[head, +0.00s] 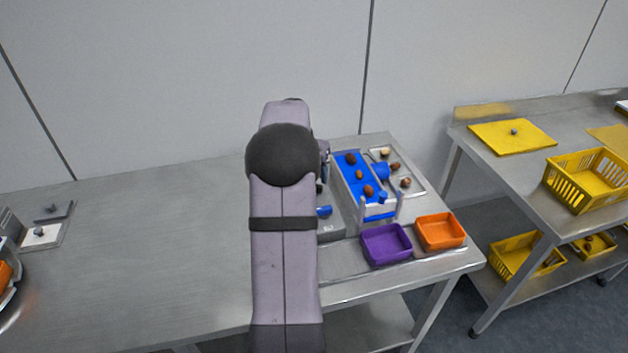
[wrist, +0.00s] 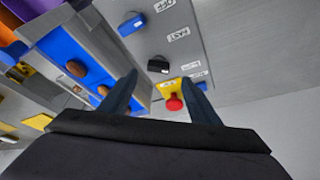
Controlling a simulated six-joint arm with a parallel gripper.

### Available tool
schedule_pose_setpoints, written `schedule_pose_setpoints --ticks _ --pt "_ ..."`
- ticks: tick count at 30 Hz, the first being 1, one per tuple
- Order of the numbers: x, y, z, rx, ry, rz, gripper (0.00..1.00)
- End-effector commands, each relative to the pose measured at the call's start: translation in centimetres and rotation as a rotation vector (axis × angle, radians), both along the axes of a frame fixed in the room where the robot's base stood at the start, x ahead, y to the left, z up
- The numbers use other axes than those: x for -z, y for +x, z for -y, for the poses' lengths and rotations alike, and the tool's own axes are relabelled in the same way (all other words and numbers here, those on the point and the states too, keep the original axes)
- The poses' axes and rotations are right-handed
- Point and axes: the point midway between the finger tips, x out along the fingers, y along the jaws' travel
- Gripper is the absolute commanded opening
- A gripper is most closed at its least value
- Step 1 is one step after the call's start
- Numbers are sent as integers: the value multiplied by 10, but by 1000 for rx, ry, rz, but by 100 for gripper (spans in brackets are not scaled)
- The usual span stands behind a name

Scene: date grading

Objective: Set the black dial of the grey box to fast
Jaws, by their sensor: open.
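The grey box (wrist: 208,45) fills the upper middle of the wrist view. Its black dial (wrist: 158,64) sits between a blue dial (wrist: 132,24) and a red button (wrist: 173,103) on a yellow plate. A pale mark on the black dial's lower right edge seems to face the lower label. Small upside-down labels stand beside it; the upper one (wrist: 178,34) looks like "fast", the lower one (wrist: 190,67) is blurred. My gripper (wrist: 160,90) is open and empty, its fingers either side of the button in the picture, apart from the dial. In the head view my arm hides most of the box (head: 331,232).
A blue conveyor (head: 349,176) with dates stands right of the box. A purple bin (head: 386,245) and an orange bin (head: 440,231) are in front. A tray (head: 414,184) with dates lies behind. The table's left side (head: 150,240) is mostly clear.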

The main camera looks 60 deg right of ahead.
Motion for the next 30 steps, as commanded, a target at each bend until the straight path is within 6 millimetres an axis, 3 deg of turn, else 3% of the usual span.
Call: schedule_pose_setpoints --ticks 8,21,30 --pt "3 -3 6 12 -3 1 56" --pt "48 0 24 10 -1 0 56" --pt "65 2 31 9 -4 2 56"
